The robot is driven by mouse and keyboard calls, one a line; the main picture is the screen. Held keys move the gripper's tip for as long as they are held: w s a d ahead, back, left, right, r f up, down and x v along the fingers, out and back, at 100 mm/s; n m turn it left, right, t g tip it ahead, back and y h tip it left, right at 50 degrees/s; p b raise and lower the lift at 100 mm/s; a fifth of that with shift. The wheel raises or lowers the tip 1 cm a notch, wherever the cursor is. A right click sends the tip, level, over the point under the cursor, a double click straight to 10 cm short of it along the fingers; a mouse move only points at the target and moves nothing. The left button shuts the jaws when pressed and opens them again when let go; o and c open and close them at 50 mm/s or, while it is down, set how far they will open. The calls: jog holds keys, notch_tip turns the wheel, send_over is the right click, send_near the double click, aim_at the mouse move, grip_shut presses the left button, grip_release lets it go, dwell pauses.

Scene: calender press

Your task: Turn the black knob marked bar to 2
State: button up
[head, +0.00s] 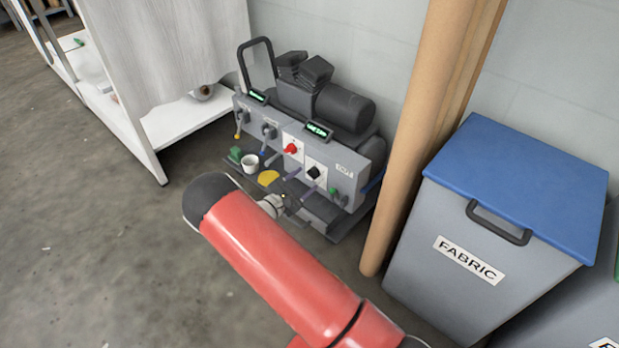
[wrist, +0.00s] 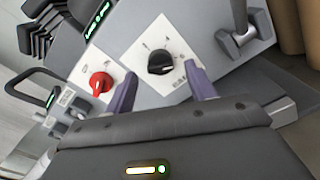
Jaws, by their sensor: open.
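The black knob (head: 314,172) sits on a white plate on the front of the grey press at the head view's middle. In the wrist view the black knob (wrist: 161,62) is on its white plate, with small marks around it; the lettering is too small to read. My gripper (wrist: 166,88) is open, its two purple fingers pointing at the plate. The left finger is left of and below the knob, the right finger to its right. The knob lies just beyond the gap, and I cannot tell whether either finger touches anything.
A red knob (wrist: 101,83) on its own white plate is close left of my left finger. A grey lever handle (wrist: 245,36) sticks out at upper right. In the head view, a cardboard tube (head: 425,130) and a fabric bin (head: 480,240) stand right of the press. Open floor lies left.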

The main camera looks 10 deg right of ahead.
aim_at(313, 174)
jog(key=shift+x, duration=1.4)
jog(key=c, duration=1)
